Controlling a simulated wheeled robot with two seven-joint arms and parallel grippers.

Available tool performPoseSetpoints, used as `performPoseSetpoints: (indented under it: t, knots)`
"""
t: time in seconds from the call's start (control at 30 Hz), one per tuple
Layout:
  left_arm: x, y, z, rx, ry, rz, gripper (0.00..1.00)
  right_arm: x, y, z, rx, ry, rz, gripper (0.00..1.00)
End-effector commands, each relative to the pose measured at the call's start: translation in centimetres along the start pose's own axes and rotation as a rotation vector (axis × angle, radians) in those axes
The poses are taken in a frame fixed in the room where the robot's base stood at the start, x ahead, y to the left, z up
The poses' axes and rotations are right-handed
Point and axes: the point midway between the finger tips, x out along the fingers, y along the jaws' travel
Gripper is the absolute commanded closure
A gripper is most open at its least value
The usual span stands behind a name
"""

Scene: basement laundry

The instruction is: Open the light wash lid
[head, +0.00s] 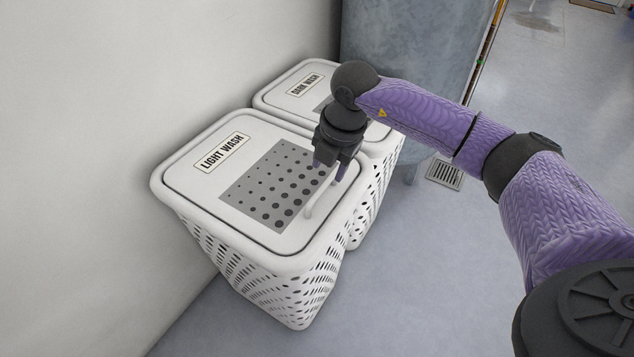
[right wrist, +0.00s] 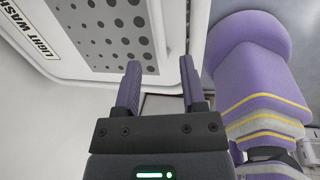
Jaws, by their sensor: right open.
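The light wash lid (head: 187,183) lies shut on the nearer white basket (head: 250,275). It has a "LIGHT WASH" label and a grey panel with dark dots. A white bar handle (head: 319,198) stands along its right side. My right gripper (head: 329,169) is open, pointing down over the far end of this handle. In the right wrist view its two purple fingers (right wrist: 160,80) are spread, with the handle (right wrist: 158,28) running up ahead between them. Whether a finger touches the handle, I cannot tell. My left gripper is not in view.
A second white basket with a "DARK WASH" lid (head: 285,82) stands right behind, close to the first. A white wall (head: 90,150) is at the left and a grey cylinder (head: 410,45) at the back. The floor (head: 430,270) at the right is clear around a drain (head: 444,173).

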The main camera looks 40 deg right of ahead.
Motion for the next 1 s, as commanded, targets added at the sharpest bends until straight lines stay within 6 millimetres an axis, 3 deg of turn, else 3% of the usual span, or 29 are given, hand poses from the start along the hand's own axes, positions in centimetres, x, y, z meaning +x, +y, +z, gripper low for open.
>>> performPoseSetpoints:
  t: [0.03, 0.2, 0.47, 0.73, 1.0]
  knots:
    - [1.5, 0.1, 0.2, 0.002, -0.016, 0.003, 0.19, 2.4, -0.2, -0.1, 0.000, 0.005, -0.009, 0.47]
    - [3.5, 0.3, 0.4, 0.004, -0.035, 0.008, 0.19, 5.9, -0.2, 0.0, 0.000, 0.004, -0.007, 0.47]
    - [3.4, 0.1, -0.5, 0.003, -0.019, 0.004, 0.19, 5.7, 0.0, 0.0, -0.001, 0.002, 0.000, 0.47]
    - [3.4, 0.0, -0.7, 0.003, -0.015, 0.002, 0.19, 5.7, 0.0, -0.1, -0.001, 0.002, 0.000, 1.00]
    - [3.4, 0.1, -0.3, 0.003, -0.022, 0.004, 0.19, 5.7, 0.0, -0.1, -0.001, 0.003, -0.001, 1.00]
